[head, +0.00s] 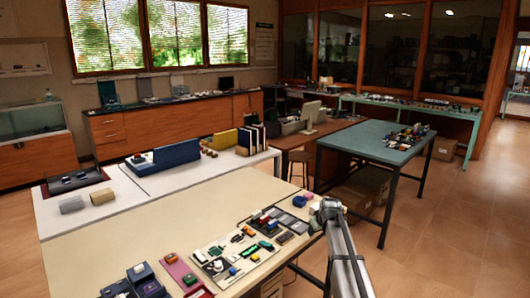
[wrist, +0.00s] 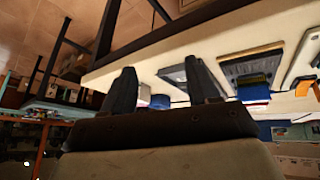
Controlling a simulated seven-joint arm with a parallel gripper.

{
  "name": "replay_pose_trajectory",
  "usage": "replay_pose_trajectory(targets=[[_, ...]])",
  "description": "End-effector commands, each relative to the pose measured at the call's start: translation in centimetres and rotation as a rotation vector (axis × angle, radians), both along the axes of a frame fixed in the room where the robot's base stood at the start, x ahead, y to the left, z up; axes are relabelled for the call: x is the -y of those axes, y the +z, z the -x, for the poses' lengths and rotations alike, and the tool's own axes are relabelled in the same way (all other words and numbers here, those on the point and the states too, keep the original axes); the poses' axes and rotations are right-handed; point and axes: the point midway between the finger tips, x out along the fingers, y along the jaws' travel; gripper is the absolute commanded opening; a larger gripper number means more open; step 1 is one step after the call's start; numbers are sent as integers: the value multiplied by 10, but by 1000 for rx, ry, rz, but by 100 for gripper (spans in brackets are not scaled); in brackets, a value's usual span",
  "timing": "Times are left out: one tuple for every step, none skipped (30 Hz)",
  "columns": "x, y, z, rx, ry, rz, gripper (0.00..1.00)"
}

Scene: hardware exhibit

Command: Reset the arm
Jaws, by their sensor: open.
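My gripper (wrist: 163,85) shows its two dark fingers in the wrist view, spread apart with nothing held between them. In the head view my gripper (head: 328,207) is at the end of my silver arm, at the right edge of the cream table (head: 95,245). It appears close to the small parts at that table's right end. I cannot tell its exact height above or beside the table. In the wrist view the table's pale edge (wrist: 120,65) and several flat parts lie beyond the fingers.
Several small parts and trays (head: 230,258) cover the cream table's right side. A blue box (head: 176,155) and upright books (head: 251,138) stand farther back. A green-topped table (head: 375,142) with small items is to the right. Open floor (head: 460,220) lies at the right.

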Motion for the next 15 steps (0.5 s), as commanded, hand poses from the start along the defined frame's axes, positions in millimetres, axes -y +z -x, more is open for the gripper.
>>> replay_pose_trajectory(targets=[[0,-16,10,-19,-6,-4,60],[1,-24,14,-30,-10,-5,60],[0,-36,20,-47,-14,-8,60],[-1,-45,25,-60,-17,-11,60],[-2,-55,31,-74,-21,-13,60],[-3,-69,39,-95,-26,-17,60],[-4,-79,46,-111,-31,-19,60],[-6,-91,53,-128,-35,-21,60],[-7,-106,63,-151,-41,-25,60],[-8,-119,71,-171,-45,-28,60],[-10,-130,80,-188,-51,-30,60],[-11,-146,91,-214,-58,-33,60],[-12,-157,100,-233,-63,-35,60],[-14,-169,110,-252,-68,-37,60],[-15,-183,122,-278,-76,-40,60]])
